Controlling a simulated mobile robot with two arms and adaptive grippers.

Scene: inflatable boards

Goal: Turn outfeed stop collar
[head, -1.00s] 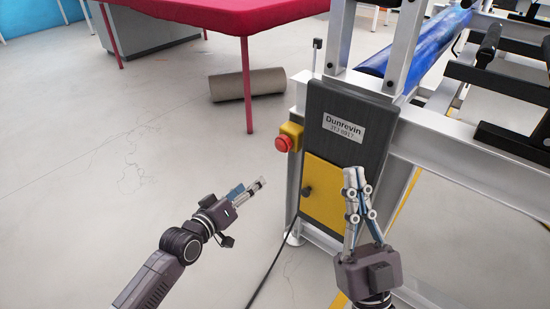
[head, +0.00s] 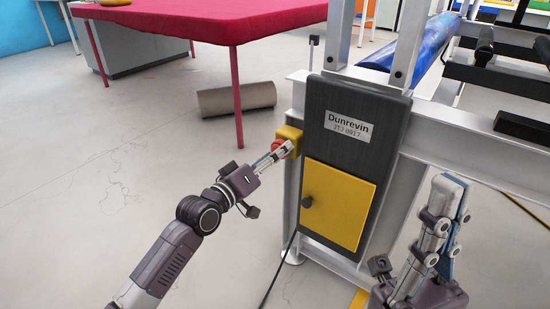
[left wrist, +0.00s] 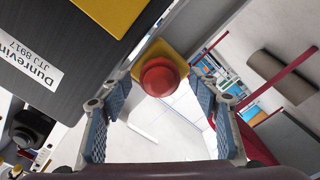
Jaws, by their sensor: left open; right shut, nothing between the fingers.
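A red mushroom-shaped stop button (head: 279,147) sits on a yellow housing (head: 290,134) at the left edge of the dark machine panel. In the left wrist view the red button (left wrist: 160,77) lies between and just beyond the two blue-padded fingertips. My left gripper (head: 283,151) is open and level with the button, partly covering it in the head view. I cannot tell whether the pads touch it. A separate collar does not show clearly. My right gripper (head: 450,186) is shut and empty, raised at the lower right in front of the machine frame.
The panel (head: 385,105) carries a "Dunrevin" label and a yellow door (head: 345,205) with a dark knob. A black cable runs down to the floor. Floor at left is clear.

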